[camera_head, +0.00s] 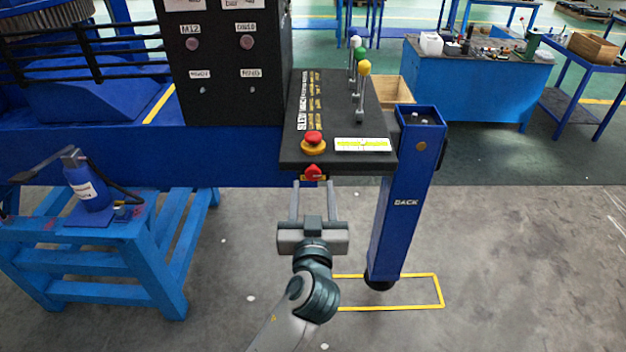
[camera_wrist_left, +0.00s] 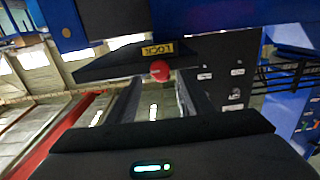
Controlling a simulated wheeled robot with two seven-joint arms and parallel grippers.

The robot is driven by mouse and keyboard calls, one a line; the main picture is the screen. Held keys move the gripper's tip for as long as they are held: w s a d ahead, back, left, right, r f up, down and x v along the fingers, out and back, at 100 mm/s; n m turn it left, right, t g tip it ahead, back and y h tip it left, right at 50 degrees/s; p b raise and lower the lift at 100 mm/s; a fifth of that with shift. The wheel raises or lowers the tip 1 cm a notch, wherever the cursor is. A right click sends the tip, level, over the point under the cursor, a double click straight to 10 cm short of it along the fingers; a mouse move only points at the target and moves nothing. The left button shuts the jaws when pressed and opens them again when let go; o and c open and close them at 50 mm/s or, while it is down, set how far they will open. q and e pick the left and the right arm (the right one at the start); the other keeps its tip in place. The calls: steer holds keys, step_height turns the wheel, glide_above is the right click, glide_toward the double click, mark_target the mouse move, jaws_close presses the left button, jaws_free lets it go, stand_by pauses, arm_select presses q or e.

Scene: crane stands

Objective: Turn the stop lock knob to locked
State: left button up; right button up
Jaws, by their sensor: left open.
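The stop lock knob (camera_head: 313,171) is small and red and sits on the front face of the black control console (camera_head: 345,161). In the left wrist view the knob (camera_wrist_left: 160,70) shows beside a yellow label reading LOCK (camera_wrist_left: 158,49). My left gripper (camera_head: 312,185) is open in front of the knob, one finger to each side of it in the picture. In the left wrist view the knob appears between the fingertips (camera_wrist_left: 158,84). I cannot tell whether the fingers reach past the knob or touch it. The right gripper is not in view.
A red emergency button (camera_head: 313,139) on a yellow base sits on the console top, just above the knob. Levers with white, green and yellow (camera_head: 364,68) balls stand behind it. A blue jack column (camera_head: 405,210) stands close on the right. A blue stand (camera_head: 110,250) is at left.

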mark_target(313, 175)
arm_select(q)
steer(key=shift+w, duration=1.95)
steer(key=c, duration=1)
